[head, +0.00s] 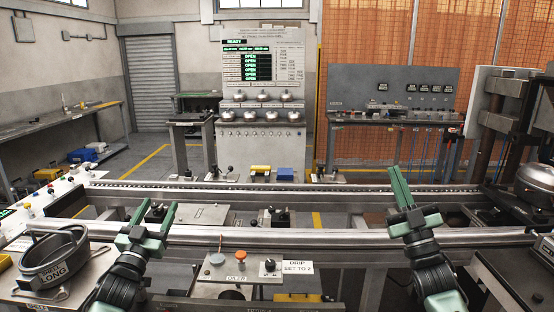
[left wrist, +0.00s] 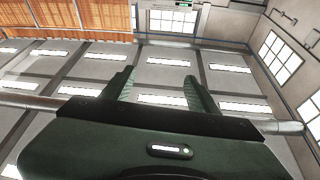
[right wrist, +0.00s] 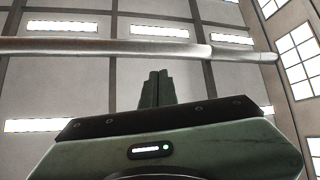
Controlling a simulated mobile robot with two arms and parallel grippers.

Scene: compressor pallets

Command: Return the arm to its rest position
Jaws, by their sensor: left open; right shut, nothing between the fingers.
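My left gripper (head: 154,216) is at the left of the head view, fingers pointing up and apart, with nothing between them. In the left wrist view its two fingers (left wrist: 158,90) are spread against the ceiling. My right gripper (head: 396,184) is at the right of the head view, fingers together and pointing up. In the right wrist view its fingers (right wrist: 155,88) touch each other and hold nothing. Both grippers stand in front of the conveyor rails, clear of the objects around them.
A metal rail (head: 330,236) crosses behind my grippers. An oiler panel (head: 236,278) with a drip sign (head: 298,266) lies low between my arms. A round metal housing (head: 52,257) sits at the left. A press with a compressor (head: 538,178) stands at the right.

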